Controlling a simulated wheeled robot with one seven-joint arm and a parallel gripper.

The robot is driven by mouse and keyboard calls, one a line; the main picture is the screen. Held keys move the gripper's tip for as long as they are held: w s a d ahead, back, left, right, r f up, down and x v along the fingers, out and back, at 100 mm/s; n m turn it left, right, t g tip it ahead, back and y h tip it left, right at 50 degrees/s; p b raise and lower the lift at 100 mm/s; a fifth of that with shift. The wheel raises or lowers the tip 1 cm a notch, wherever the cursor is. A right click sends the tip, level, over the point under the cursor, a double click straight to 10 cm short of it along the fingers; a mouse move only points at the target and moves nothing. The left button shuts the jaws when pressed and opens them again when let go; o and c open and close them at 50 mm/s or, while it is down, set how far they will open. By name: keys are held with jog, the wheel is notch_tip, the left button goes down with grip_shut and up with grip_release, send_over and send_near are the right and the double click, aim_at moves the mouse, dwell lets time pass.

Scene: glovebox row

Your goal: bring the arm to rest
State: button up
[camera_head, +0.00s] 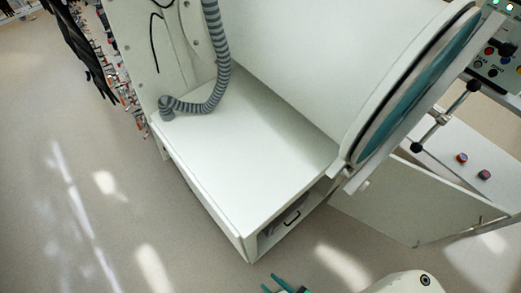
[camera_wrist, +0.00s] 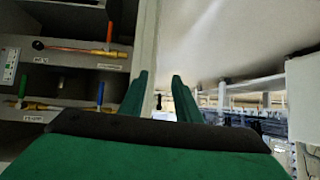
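My gripper (camera_wrist: 160,77) shows in the wrist view as two green fingers with a clear gap between them and nothing held. In the head view, part of my gripper (camera_head: 275,284) shows at the bottom edge, over the floor in front of the white cabinet. The rest of it is cut off there. A pale part of my arm shows at the bottom right. My gripper touches nothing that I can see.
A white bench (camera_head: 255,150) carries a grey ribbed hose (camera_head: 219,75). A round glovebox door (camera_head: 415,85) stands at upper right, above a low open panel (camera_head: 420,200). The floor (camera_head: 90,200) at left is clear.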

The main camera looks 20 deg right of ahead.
jog(key=w+a+r+m+t+h, duration=0.1)
jog(key=w+a+r, duration=0.1)
jog(key=r, duration=0.7)
jog(key=w+a+r+m+t+h, duration=0.1)
jog(key=w+a+r+t+h, duration=0.1)
jog(key=r, duration=0.8)
jog(key=w+a+r+m+t+h, duration=0.1)
jog(key=w+a+r+m+t, duration=0.1)
jog(key=r, duration=0.7)
jog(key=shift+w+a+r, duration=0.2)
jog(key=shift+a+r, duration=0.1)
jog(key=shift+a, duration=0.35)
jog(key=shift+h, duration=0.3)
